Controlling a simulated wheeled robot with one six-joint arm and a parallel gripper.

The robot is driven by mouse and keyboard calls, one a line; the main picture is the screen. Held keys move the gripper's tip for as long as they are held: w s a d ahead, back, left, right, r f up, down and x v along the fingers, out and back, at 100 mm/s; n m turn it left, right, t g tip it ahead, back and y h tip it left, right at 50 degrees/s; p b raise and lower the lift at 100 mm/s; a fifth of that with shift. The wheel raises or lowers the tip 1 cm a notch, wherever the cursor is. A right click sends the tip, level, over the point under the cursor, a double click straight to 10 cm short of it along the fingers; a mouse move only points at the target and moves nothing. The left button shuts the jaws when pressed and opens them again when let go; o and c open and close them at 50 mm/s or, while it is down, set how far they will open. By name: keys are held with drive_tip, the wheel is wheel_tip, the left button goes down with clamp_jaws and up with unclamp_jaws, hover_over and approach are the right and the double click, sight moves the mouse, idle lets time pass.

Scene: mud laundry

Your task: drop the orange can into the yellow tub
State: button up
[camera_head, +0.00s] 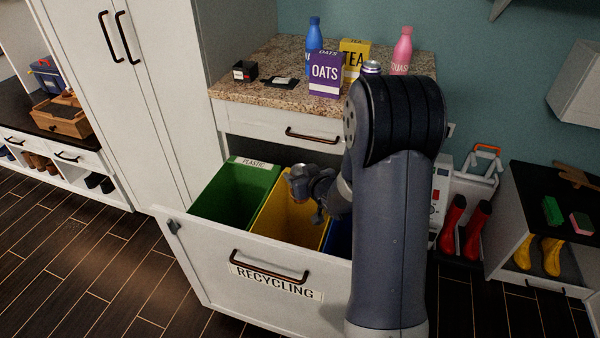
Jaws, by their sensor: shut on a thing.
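The yellow tub (272,222) is the middle bin in the pulled-out recycling drawer, open at the top. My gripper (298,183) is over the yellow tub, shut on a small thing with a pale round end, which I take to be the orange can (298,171). My fingers and the small size hide most of its body, and its colour is hard to make out. My arm covers the right part of the drawer.
A green tub (235,197) labelled plastic is left of the yellow one, a blue tub (338,238) right. The counter (262,98) behind holds an oats box (324,75), tea box (355,60), blue bottle (315,35), pink bottle (402,50) and a silver-topped can (372,67), partly hidden.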

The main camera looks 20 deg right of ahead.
drive_tip(key=shift+f, duration=0.4)
drive_tip(key=o, duration=1)
drive_tip(key=shift+r, duration=0.1)
drive_tip(key=shift+p+v, duration=0.5)
drive_tip(key=shift+v, duration=4.9)
drive_tip(key=shift+w, duration=0.1)
